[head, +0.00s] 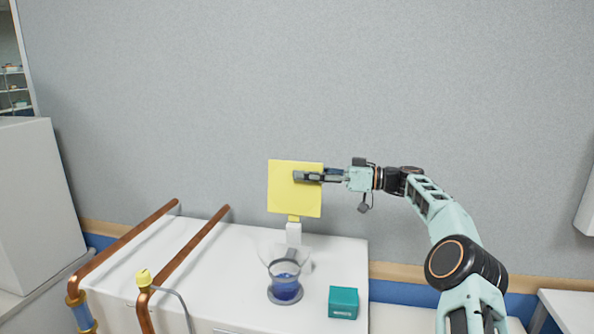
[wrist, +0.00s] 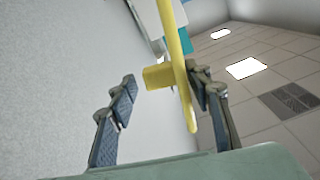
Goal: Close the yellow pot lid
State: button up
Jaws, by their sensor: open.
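The yellow lid (head: 282,196) is a flat square plate standing upright, joined at its bottom edge to a small white stand (head: 293,233) on the white counter. In the wrist view the lid (wrist: 183,65) is seen nearly edge-on, with a yellow block (wrist: 158,77) sticking out toward the wall. My gripper (head: 299,177) reaches in from the right at the lid's upper right part. In the wrist view my gripper (wrist: 163,85) is open, with the lid between its fingers. The lid is close to the right finger; contact cannot be told. One finger is hidden in the head view.
On the white counter (head: 225,262), a glass vessel with blue liquid (head: 286,288) stands in front of the stand. A teal box (head: 343,302) is to its right. The grey wall (head: 420,80) is behind.

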jog(key=shift+w+a, duration=0.15)
jog(key=shift+a, duration=0.55)
jog(key=shift+w+a, duration=0.1)
jog(key=shift+a, duration=0.55)
jog(key=shift+c, duration=0.6)
grip_shut()
